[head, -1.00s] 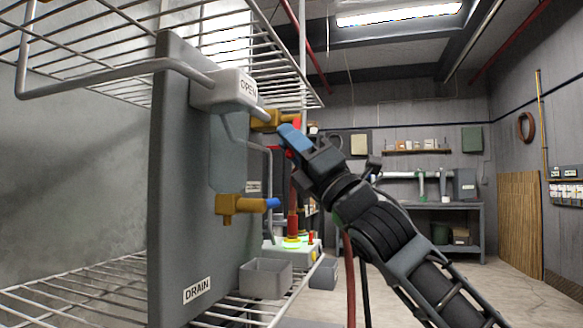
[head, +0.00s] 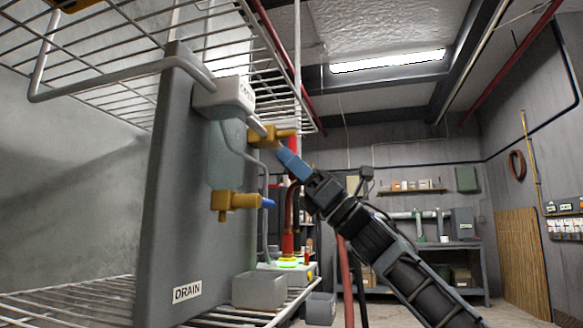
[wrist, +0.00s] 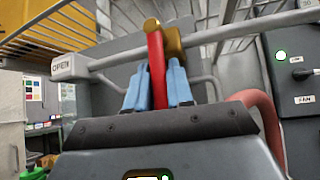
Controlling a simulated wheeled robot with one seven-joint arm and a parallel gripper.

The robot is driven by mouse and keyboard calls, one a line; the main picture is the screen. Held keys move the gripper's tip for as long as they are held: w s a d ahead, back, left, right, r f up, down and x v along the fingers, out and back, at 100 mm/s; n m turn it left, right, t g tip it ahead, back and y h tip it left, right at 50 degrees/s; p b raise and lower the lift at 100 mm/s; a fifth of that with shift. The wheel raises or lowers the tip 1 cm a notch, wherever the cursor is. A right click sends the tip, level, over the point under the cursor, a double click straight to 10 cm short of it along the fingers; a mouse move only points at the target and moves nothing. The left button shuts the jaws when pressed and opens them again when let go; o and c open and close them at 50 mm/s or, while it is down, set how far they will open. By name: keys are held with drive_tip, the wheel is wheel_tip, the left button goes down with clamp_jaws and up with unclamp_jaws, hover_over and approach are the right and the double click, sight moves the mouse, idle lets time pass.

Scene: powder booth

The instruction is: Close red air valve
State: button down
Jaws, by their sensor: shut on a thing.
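The red air valve has a brass body (head: 265,137) on the right side of a grey panel (head: 178,190), under a block marked OPEN (head: 228,97). In the wrist view its red handle (wrist: 157,68) stands between my blue fingertips, with the brass body (wrist: 168,42) just behind. My gripper (head: 288,158) reaches up from the lower right, and it also shows in the wrist view (wrist: 157,85). It is shut on the red handle. The fingers hide part of the handle, and in the head view I cannot clearly tell it from the red pipe behind.
A second brass valve (head: 232,201) with a blue handle sits below, above a DRAIN label (head: 187,291). A grey bin (head: 259,290) stands beneath. Wire shelves (head: 110,60) and a bent grey rail (head: 120,72) surround the panel. Open floor lies to the right.

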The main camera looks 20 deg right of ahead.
drive_tip(key=shift+w, duration=0.1)
drive_tip(key=c, duration=1.1)
unclamp_jaws()
drive_tip(key=p+v, duration=0.1)
drive_tip(key=v, duration=0.6)
drive_tip(key=shift+d+f, duration=0.3)
